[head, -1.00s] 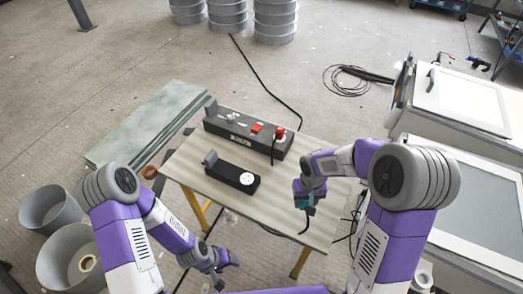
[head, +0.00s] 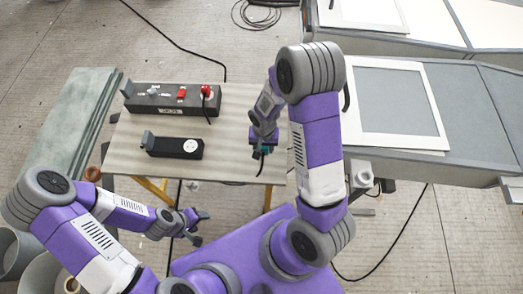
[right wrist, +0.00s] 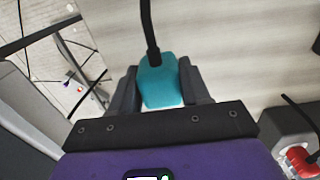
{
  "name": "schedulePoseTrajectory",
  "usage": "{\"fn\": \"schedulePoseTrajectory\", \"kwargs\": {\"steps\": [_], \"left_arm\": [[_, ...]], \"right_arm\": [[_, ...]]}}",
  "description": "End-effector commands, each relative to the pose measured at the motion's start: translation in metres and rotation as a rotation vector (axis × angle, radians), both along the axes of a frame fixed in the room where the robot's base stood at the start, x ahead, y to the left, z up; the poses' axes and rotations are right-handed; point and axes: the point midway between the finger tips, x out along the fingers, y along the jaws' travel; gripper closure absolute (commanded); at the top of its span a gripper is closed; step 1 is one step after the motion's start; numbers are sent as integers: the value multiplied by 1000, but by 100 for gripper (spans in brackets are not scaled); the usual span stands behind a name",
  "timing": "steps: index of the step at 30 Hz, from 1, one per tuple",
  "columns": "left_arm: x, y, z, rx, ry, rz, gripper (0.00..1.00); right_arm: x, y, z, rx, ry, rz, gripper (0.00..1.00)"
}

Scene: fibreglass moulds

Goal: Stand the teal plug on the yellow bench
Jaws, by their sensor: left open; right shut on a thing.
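The teal plug (head: 265,150) is between the fingers of my right gripper (head: 263,153), over the right part of the bench (head: 228,125). In the right wrist view the teal plug (right wrist: 158,84) sits between both dark fingers, its black cable running off the top edge. I cannot tell whether it touches the bench top. The bench has a pale striped top and yellow legs. My left gripper (head: 203,226) is open and empty, low in front of the bench's near edge.
A long dark socket box (head: 157,113) with a red plug (head: 206,91) and a smaller socket block (head: 172,146) stand on the bench. Pale-framed moulds (head: 390,105) lie to the right, greenish slabs (head: 78,125) to the left. The bench top between block and right gripper is clear.

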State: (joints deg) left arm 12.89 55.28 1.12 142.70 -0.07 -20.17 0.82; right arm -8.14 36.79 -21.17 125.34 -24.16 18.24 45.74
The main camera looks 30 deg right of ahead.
Motion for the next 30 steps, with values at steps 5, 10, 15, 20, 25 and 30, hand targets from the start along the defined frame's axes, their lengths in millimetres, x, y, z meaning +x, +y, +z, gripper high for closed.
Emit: {"fn": "schedulePoseTrajectory", "kwargs": {"steps": [5,10,15,20,25,30], "left_arm": [[0,0,-5,0,0,0,42],[0,0,-11,0,0,0,42],[0,0,-10,0,0,0,42],[0,0,-13,0,0,0,42],[0,0,-13,0,0,0,42],[0,0,-13,0,0,0,42]], "right_arm": [[0,0,-16,0,1,2,100],[0,0,-39,0,0,1,100],[1,0,-39,1,-3,1,100],[1,0,-42,1,-3,1,100],[0,0,-42,0,-1,1,37],[0,0,-42,0,-1,2,28]]}}
